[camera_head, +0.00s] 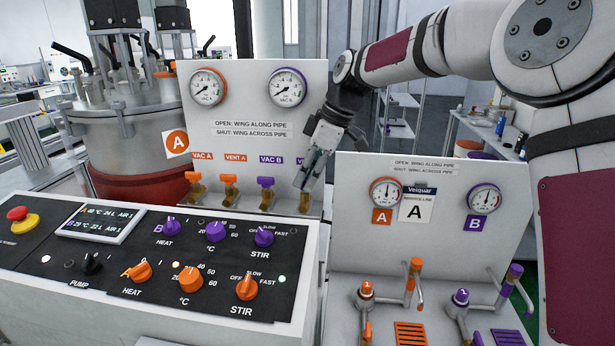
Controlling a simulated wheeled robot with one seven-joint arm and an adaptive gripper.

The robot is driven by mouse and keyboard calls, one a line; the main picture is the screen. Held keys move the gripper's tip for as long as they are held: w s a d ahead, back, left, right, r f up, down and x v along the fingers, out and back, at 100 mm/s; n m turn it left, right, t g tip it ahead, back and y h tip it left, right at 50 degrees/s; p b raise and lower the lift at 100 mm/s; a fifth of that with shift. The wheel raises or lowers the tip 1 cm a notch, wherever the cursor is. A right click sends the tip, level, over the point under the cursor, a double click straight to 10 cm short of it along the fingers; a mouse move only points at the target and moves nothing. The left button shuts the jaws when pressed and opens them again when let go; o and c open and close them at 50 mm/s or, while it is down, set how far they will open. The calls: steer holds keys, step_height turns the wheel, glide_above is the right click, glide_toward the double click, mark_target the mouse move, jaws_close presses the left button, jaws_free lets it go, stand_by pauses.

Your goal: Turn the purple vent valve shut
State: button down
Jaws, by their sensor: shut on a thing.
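The purple vent valve is the rightmost of the row on the upright white panel (255,105). Its brass body (305,206) shows just below my fingers, and its label is mostly covered, with only a purple "V" left showing. My gripper (309,177) reaches down to the valve from the upper right and is shut on its wing. The wing is hidden by the fingers, so I cannot tell whether it lies along or across the pipe. The panel's sign reads open with the wing along the pipe and shut with the wing across it.
The purple VAC B valve (265,190) stands close to the left of my gripper, with the orange VENT A valve (229,186) and VAC A valve (194,183) farther left. A control console (160,262) lies in front. A second gauge panel (430,235) with taps stands right.

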steer(key=shift+f, duration=0.1)
stand_by(0.3)
steer(key=c, duration=1.7)
jaws_free()
steer(key=w+v, duration=0.1)
steer(key=v, duration=1.1)
steer(key=shift+s, duration=0.45)
